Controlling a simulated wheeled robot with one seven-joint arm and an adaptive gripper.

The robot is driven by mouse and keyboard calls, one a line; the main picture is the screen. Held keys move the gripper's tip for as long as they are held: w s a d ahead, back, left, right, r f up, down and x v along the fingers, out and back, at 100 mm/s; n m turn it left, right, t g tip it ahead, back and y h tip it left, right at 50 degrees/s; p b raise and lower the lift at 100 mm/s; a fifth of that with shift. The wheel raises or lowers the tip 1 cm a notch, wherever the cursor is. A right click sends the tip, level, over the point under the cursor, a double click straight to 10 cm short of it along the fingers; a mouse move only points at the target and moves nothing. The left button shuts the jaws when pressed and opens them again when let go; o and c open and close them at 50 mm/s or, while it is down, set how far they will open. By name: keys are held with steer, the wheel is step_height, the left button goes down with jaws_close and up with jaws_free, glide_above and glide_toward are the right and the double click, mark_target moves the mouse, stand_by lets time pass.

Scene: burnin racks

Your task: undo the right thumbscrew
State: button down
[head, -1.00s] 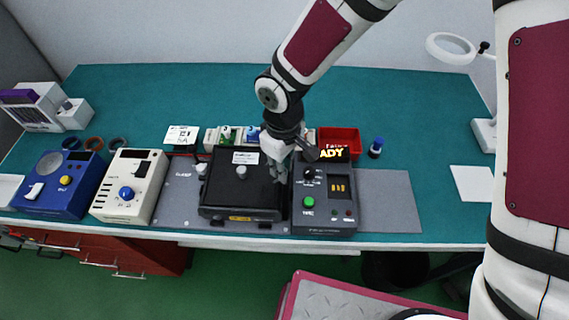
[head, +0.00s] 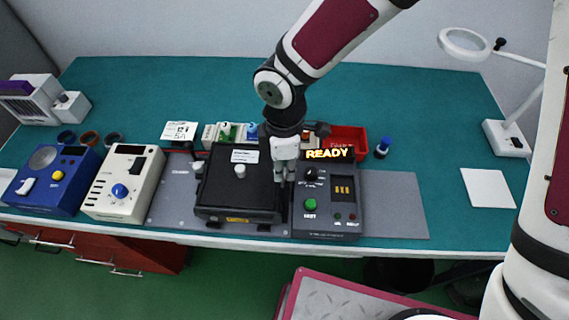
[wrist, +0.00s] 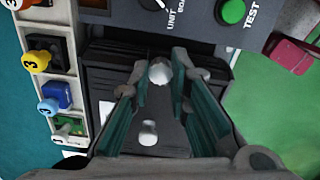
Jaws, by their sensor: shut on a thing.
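The black lidded box (head: 222,190) sits on the grey mat, closed. My gripper (head: 285,178) points straight down at the box's right edge. In the wrist view its two fingers (wrist: 156,78) are closed around a pale round screw head, the right thumbscrew (wrist: 160,72). In the head view my gripper hides this thumbscrew. A pale knob (head: 240,171) stands on the lid's middle; it also shows in the wrist view (wrist: 149,132), apart from the fingers. Another grey fastener (head: 200,168) is at the box's left edge.
A dark tester (head: 326,222) with a green TEST button and a lit READY sign stands close to my gripper's right. Behind the box is a rack of numbered coloured modules (head: 232,132), with a red bin (head: 346,136) beside it. Cream (head: 124,198) and blue (head: 53,180) units stand left.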

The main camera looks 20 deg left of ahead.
mark_target(284, 170)
steer(key=shift+n, duration=0.4)
steer(key=shift+s, duration=0.1)
steer(key=c, duration=1.5)
jaws_free()
steer(key=shift+r, duration=0.1)
steer(key=shift+r, duration=0.35)
step_height(284, 170, up, 11)
steer(key=shift+r, duration=0.1)
